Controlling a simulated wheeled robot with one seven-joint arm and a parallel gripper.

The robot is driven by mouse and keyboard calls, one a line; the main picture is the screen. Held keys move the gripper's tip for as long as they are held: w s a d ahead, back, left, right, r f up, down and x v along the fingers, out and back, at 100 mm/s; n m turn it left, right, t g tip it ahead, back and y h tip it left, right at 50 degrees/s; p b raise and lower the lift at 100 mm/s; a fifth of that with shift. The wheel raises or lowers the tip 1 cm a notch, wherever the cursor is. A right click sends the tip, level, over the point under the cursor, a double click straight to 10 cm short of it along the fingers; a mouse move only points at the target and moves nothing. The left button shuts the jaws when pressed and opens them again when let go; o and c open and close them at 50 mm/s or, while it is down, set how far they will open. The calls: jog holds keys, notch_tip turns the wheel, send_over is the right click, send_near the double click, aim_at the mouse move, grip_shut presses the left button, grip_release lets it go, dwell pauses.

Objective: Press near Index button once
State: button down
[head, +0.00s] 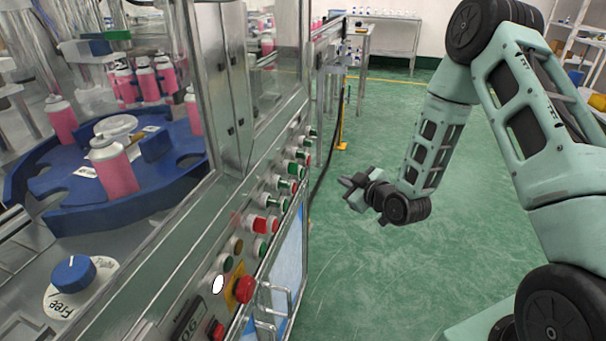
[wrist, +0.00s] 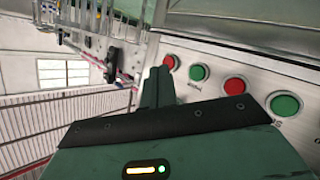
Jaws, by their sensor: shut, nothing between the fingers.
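The control panel (head: 215,255) runs along the machine's front edge and carries rows of red and green buttons. I cannot tell by its label which one is the near Index button. In the wrist view a red button (wrist: 235,86), a green button (wrist: 286,105), another green button (wrist: 199,72) and a red button (wrist: 170,62) line the panel, with small labels too blurred to read. My gripper (head: 349,188) is shut and empty, right of the panel and apart from it in the head view. Its fingers (wrist: 156,85) show near the far red button in the wrist view, contact not visible.
A red emergency button (head: 244,289) on a yellow base and a blue knob (head: 73,274) sit at the panel's near end. Behind glass, a blue turntable (head: 60,215) holds pink cans (head: 114,170). The green floor (head: 400,280) right of the machine is clear.

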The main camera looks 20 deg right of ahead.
jog(key=w+a, duration=0.4)
jog(key=a, duration=0.2)
jog(key=shift+w+a, duration=0.35)
jog(key=shift+w, duration=0.05)
dwell(1.8)
jog(key=shift+w+a, duration=0.25)
jog(key=shift+a, duration=0.1)
jog(key=shift+w+a, duration=0.25)
jog(key=shift+a, duration=0.05)
dwell(0.7)
jog(key=shift+s+d, duration=0.1)
jog(key=shift+d, duration=0.05)
jog(key=shift+s+d+b, duration=0.3)
jog(key=shift+s+d, duration=0.1)
jog(key=shift+d, duration=0.1)
dwell(0.4)
jog(key=shift+s+d, duration=0.75)
jog(key=shift+d, duration=0.3)
jog(key=shift+s+d, duration=0.7)
jog(key=shift+d, duration=0.3)
